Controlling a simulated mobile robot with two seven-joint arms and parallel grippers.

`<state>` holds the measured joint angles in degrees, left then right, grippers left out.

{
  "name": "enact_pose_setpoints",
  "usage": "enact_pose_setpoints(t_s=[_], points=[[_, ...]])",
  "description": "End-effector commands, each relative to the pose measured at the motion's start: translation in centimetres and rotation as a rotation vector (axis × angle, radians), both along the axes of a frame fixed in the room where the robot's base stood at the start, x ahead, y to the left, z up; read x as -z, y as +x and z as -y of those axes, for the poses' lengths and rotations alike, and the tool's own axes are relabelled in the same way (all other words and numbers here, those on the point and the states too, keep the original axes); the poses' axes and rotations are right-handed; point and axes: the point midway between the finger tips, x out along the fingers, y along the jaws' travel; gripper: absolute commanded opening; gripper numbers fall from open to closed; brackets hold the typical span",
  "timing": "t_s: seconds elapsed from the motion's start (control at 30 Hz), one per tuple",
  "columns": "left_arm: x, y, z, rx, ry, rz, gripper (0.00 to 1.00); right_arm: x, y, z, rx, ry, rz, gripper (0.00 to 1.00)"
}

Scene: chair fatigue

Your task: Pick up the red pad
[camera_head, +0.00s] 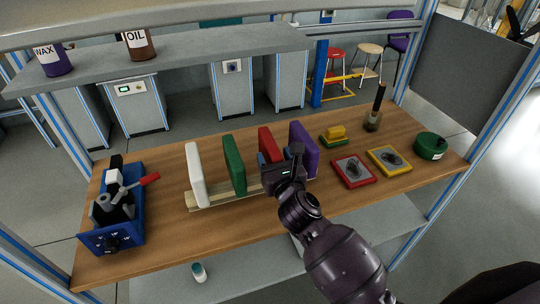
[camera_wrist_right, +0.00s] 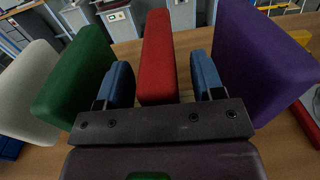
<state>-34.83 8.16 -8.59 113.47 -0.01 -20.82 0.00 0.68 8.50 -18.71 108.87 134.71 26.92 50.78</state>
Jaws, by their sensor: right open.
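The red pad (camera_head: 267,143) stands upright in a wooden rack (camera_head: 228,196), between the green pad (camera_head: 234,164) and the purple pad (camera_head: 304,148). The white pad (camera_head: 195,174) stands at the rack's left end. My right gripper (camera_head: 274,163) is open at the red pad and hides its lower part in the head view. In the right wrist view, the red pad (camera_wrist_right: 158,60) stands between the two blue fingers of the gripper (camera_wrist_right: 162,82), with a gap visible on both sides. My left gripper is not in view.
A blue fixture with a red-handled clamp (camera_head: 112,215) stands at the left of the wooden table. Right of the rack lie a yellow-and-green block (camera_head: 335,134), a red-framed tray (camera_head: 353,171), a yellow-framed tray (camera_head: 389,161), a brush (camera_head: 375,110) and a green round container (camera_head: 430,146).

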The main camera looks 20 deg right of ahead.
Motion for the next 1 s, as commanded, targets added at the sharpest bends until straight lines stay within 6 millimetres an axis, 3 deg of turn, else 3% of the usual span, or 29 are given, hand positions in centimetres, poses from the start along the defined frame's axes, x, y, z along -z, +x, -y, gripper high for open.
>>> enact_pose_setpoints(t_s=[0.33,0.73,1.0], points=[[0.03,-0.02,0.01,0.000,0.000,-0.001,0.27,0.04,0.82,0.00,0.000,0.000,-0.001,0.62],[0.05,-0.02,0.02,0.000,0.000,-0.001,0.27,0.05,0.79,0.00,0.000,0.000,-0.001,0.02],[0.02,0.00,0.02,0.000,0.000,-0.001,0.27,-0.12,0.80,-0.01,-0.001,0.000,0.001,0.00]])
